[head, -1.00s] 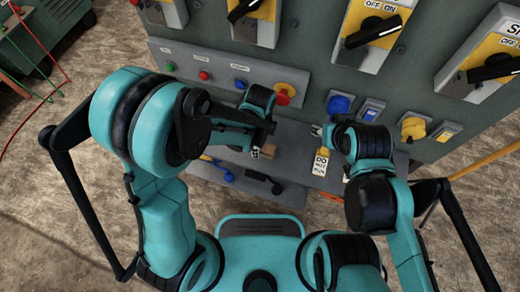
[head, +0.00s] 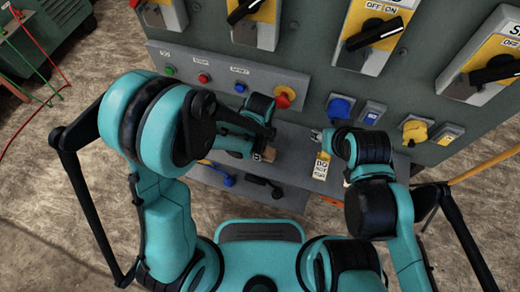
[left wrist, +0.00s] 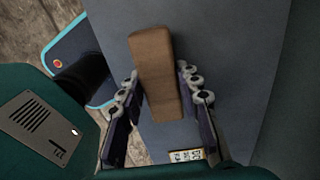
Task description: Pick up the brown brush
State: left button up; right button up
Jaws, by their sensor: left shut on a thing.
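The brown brush (left wrist: 154,65) is a plain brown block in the left wrist view, between the two fingers of my left gripper (left wrist: 158,88). The gripper is shut on it. In the head view the left gripper (head: 260,156) is over the grey shelf, with a small part of the brush (head: 270,153) showing beside it; the arm hides the rest. I cannot tell whether the brush touches the shelf. My right gripper (head: 318,136) is to the right, near the panel front and apart from the brush; its jaws are too small to read.
The grey control panel (head: 300,60) with switches and buttons rises behind the shelf (head: 295,150). A white and yellow tag (head: 321,166) is right of the left gripper.

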pick_arm(q)
notch_tip(320, 180, up, 4)
jog(key=shift+r+p, duration=0.1)
jog(key=shift+p, duration=0.95)
jog(key=s+d+r+p, duration=0.3)
jog(key=s+d+r, duration=0.3)
jog(key=d, duration=0.3)
jog(key=shift+s+r, duration=0.25)
jog(key=shift+s, duration=0.4)
jog(key=shift+d, duration=0.1)
